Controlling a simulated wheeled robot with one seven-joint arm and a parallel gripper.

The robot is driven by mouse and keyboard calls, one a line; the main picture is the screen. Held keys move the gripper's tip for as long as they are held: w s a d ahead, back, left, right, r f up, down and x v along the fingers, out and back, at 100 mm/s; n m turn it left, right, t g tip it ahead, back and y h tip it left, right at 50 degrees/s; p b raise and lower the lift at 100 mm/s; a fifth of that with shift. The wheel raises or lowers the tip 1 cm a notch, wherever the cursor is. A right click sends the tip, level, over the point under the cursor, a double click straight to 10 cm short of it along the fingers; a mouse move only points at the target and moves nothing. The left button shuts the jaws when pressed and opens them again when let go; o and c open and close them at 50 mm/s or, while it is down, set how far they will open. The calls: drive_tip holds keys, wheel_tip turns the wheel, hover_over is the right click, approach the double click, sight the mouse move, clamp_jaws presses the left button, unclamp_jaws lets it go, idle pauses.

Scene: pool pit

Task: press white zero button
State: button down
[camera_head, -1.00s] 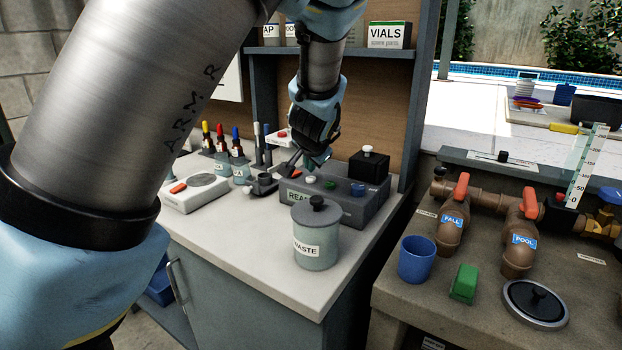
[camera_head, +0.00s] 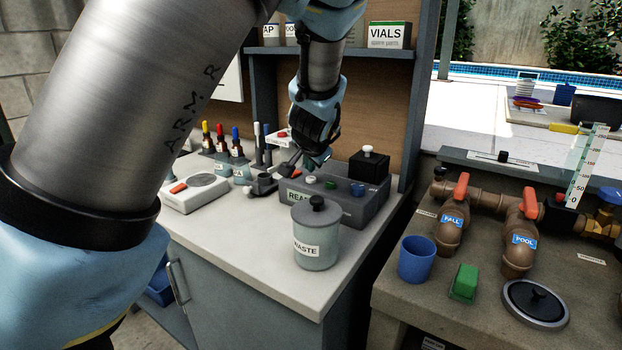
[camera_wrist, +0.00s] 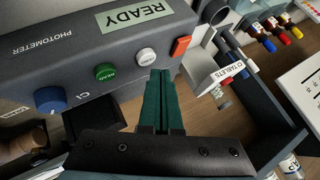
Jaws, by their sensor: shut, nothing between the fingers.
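The photometer (camera_wrist: 60,65) is a grey box with a READY display (camera_wrist: 140,12). On its front are a blue knob (camera_wrist: 50,100), a green READ button (camera_wrist: 105,72), the white zero button (camera_wrist: 146,56) and an orange-red switch (camera_wrist: 180,46). In the head view the white button (camera_head: 311,179) shows on the photometer (camera_head: 350,207), just below my gripper (camera_head: 316,163). In the wrist view my gripper (camera_wrist: 161,76) has its green fingers together and empty. Their tips appear just short of the white button; contact cannot be told.
A tablets holder (camera_wrist: 228,75) is close right of my fingers in the wrist view. Dropper bottles (camera_head: 221,140) stand behind it. A lidded waste jar (camera_head: 317,235) stands before the photometer, and a black box (camera_head: 369,166) is at its right end.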

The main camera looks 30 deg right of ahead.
sight(310, 181)
drive_tip(key=shift+f, duration=0.15)
drive_tip(key=shift+f, duration=0.25)
drive_tip(key=shift+f+b, duration=0.35)
drive_tip(key=shift+f, duration=0.15)
idle(0.8)
drive_tip(key=shift+r, duration=0.15)
drive_tip(key=shift+r+p, duration=0.75)
drive_tip(key=shift+p, duration=0.1)
wheel_tip(310, 181, up, 5)
drive_tip(key=p, duration=0.4)
drive_tip(key=shift+p, duration=0.3)
idle(0.4)
